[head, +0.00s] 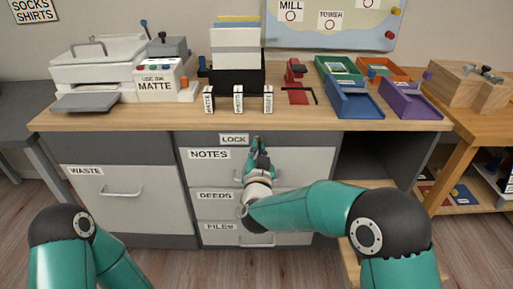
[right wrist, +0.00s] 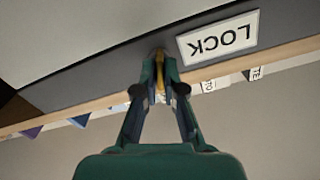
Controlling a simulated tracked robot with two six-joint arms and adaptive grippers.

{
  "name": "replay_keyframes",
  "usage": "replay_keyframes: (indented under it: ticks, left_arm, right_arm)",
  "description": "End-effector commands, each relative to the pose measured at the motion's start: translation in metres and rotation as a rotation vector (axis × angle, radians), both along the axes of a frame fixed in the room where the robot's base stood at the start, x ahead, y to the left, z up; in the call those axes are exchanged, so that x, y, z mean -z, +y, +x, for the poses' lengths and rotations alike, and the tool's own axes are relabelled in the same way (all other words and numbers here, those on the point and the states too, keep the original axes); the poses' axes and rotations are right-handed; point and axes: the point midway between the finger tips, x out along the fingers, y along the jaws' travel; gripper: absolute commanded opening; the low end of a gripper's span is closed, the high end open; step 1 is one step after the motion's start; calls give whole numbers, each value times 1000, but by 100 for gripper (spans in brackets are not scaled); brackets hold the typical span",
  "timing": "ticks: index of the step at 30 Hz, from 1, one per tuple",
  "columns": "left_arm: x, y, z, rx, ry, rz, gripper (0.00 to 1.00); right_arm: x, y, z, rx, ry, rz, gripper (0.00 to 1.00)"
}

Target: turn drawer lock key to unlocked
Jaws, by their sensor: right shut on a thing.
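The drawer lock sits in the grey strip under the desktop, beside a white LOCK label (head: 234,139). The label also shows upside down in the right wrist view (right wrist: 217,38). My right gripper (head: 257,146) reaches up to the strip, just right of the label. In the right wrist view its fingers (right wrist: 159,75) are shut on a small brass-coloured key (right wrist: 159,84) at the lock. The key's turn angle and most of the lock face are hidden by the fingers. My left arm (head: 75,240) shows at lower left, but its gripper is not in view.
Drawers labelled NOTES (head: 209,154), DEEDS and FILES lie below the lock. A WASTE door (head: 120,200) is to the left and an open compartment (head: 375,160) to the right. The wooden desktop (head: 200,118) overhangs just above and holds a printer, trays and small labelled blocks.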

Motion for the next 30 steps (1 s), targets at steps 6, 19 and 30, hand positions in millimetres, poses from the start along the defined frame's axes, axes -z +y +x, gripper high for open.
replay_keyframes:
  ticks: [6,19,30]
  left_arm:
    - [-6,0,0,0,0,0,40]
    - [-10,0,0,0,0,0,40]
    - [-10,0,0,0,0,0,40]
  right_arm:
    - [6,0,-1,-2,15,-172,0]
    - [7,0,-1,-3,17,-333,0]
    - [8,0,-1,-4,17,-343,0]
